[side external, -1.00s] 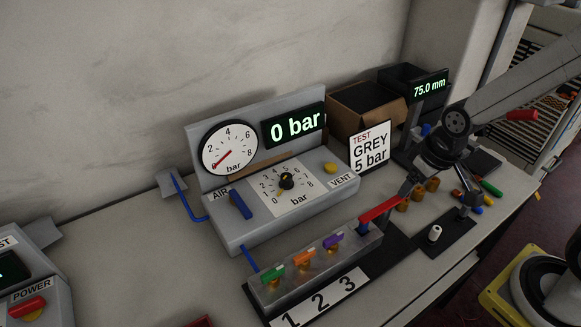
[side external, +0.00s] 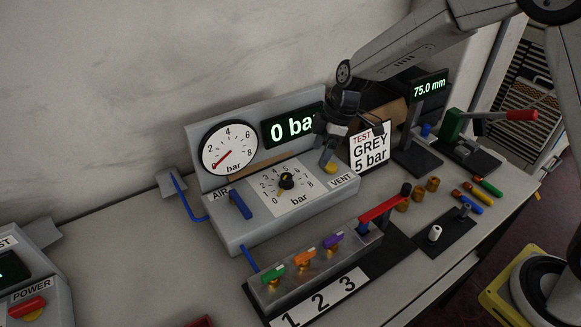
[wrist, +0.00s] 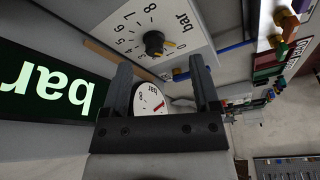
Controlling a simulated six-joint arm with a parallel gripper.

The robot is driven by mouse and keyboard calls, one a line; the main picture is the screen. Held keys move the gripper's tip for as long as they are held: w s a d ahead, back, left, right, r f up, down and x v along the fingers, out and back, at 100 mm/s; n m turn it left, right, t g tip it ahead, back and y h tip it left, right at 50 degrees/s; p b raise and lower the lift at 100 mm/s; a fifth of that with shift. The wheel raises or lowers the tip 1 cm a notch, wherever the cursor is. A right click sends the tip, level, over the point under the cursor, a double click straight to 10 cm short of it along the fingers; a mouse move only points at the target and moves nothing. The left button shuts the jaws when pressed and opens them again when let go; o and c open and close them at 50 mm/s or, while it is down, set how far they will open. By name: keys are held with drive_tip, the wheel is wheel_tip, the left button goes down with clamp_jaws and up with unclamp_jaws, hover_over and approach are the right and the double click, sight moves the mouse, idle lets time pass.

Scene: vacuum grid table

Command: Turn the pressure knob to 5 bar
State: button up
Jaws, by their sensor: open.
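The pressure knob (side external: 287,181) is black with a yellow pointer on a white dial plate, and its pointer is at the 0 mark. It also shows in the wrist view (wrist: 154,42), beyond my fingertips. The round gauge (side external: 229,148) has its red needle at 0. The green display (side external: 290,125) reads 0 bar, its right end hidden by my gripper. A card (side external: 369,148) reads TEST GREY 5 bar. My gripper (side external: 332,150) is open and empty, above the right end of the panel near the yellow vent button (side external: 331,168). It is apart from the knob.
A blue lever (side external: 241,204) stands left of the dial. In front is a block (side external: 315,268) with green, orange and purple valves and a red lever (side external: 380,209). A 75.0 mm display (side external: 429,88) and a red-handled clamp (side external: 490,116) stand at right.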

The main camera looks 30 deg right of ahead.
sight(287, 175)
drive_tip(key=w+a+n, duration=0.1)
drive_tip(key=w, duration=0.1)
drive_tip(key=w+a+f+n+y, duration=0.1)
drive_tip(key=a+n, duration=0.1)
drive_tip(key=shift+w, duration=0.4)
drive_tip(key=shift+a, duration=0.1)
drive_tip(key=shift+x, duration=3.85)
drive_tip(key=shift+s, duration=0.1)
clamp_jaws()
